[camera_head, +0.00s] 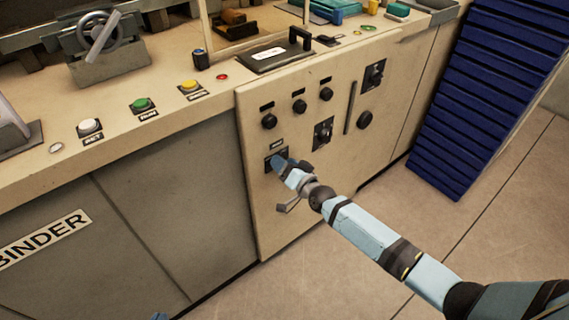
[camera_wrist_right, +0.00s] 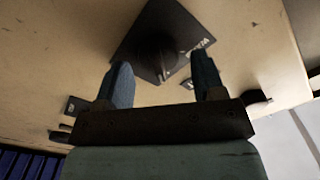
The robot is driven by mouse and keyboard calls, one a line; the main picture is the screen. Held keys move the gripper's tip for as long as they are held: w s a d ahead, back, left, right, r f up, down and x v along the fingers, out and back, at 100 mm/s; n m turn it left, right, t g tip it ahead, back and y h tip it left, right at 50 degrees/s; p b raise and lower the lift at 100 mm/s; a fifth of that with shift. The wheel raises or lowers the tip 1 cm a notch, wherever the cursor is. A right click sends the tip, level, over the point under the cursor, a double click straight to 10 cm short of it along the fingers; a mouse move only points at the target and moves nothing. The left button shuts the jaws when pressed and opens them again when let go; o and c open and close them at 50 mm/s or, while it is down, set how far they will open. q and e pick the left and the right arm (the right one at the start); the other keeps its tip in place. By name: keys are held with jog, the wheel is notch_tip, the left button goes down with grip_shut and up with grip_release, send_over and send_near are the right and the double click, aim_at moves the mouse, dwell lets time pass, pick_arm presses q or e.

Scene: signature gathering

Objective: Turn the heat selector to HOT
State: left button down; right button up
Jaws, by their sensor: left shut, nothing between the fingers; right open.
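The heat selector appears to be the dark square plate with a round black knob (camera_wrist_right: 155,48) in the right wrist view. White lettering marks the plate, too blurred to read surely. In the head view its plate (camera_head: 270,165) shows low on the cream panel, mostly covered by my right gripper (camera_head: 279,163). That gripper is open, its two blue fingers (camera_wrist_right: 163,80) pointing at the plate with the knob between and beyond them. I cannot tell whether they touch it. Only a small blue tip of my left gripper (camera_head: 160,316) shows at the bottom edge.
The cream panel (camera_head: 300,220) carries several other black knobs (camera_head: 269,121), two more plated selectors (camera_head: 323,132) and a vertical bar handle (camera_head: 350,107). Coloured buttons (camera_head: 141,104) line the counter edge. Blue slatted stacks (camera_head: 480,90) stand at right. The floor in front is clear.

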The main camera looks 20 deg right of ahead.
pick_arm(q)
jog(key=shift+s+a+p, duration=0.1)
jog(key=shift+a+p, duration=0.1)
jog(key=shift+p, duration=0.75)
pick_arm(e)
jog(key=v, duration=1.3)
jog(key=shift+s, duration=0.3)
pick_arm(q)
jog(key=shift+r, duration=0.1)
pick_arm(e)
jog(key=shift+d, duration=0.1)
